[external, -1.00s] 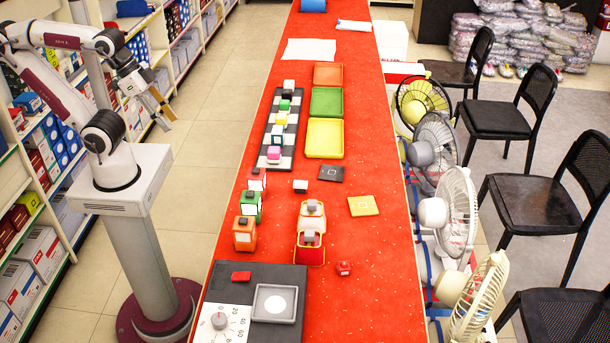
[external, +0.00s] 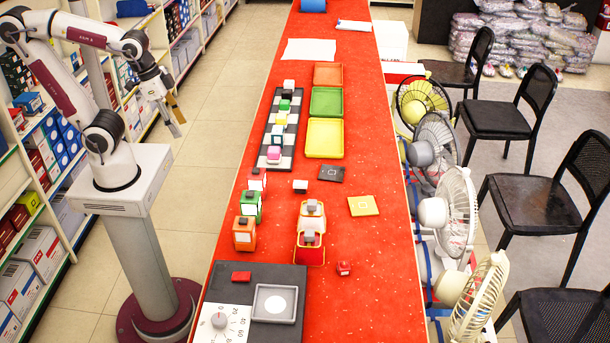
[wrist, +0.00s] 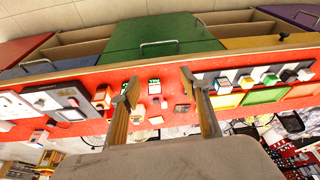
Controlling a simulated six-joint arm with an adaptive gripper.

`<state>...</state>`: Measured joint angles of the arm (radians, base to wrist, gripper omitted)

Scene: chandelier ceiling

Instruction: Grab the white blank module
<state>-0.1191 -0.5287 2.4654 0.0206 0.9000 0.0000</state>
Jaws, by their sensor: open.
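I cannot tell from markings which is the blank module. My gripper (external: 179,116) is open and empty, in the air left of the table and apart from both blocks. In the wrist view its two fingers (wrist: 159,80) are spread wide, with table items beyond them.
Red (external: 257,180), green (external: 251,206) and orange (external: 243,235) blocks line the table's left edge. Yellow (external: 324,140), green (external: 326,102) and orange trays stand farther back. A grey panel (external: 290,275) fills the near end.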

